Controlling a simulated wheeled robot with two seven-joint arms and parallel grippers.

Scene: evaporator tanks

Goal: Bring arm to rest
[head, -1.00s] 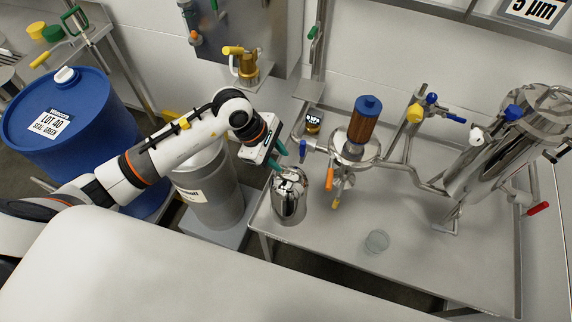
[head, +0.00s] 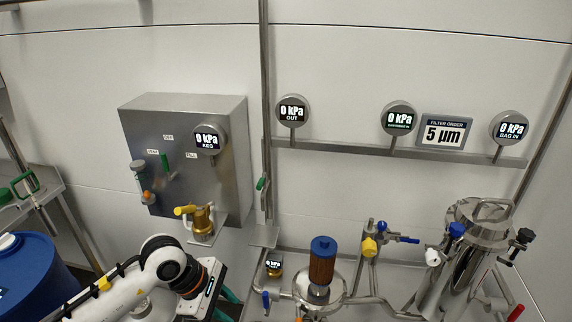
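My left arm (head: 150,283) comes in from the lower left in the head view. My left gripper (head: 230,304) is at the bottom edge, left of the filter housing with the brown cartridge. Its teal fingers are partly cut off, so I cannot tell whether it is open, shut or holding anything. My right gripper is not in view.
A grey control box (head: 185,160) and several 0 kPa gauges are on the wall. A brass fitting (head: 202,222) stands above my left wrist. A brown cartridge with a blue cap (head: 323,262) and a steel vessel (head: 465,255) stand right. A blue drum (head: 35,280) is at left.

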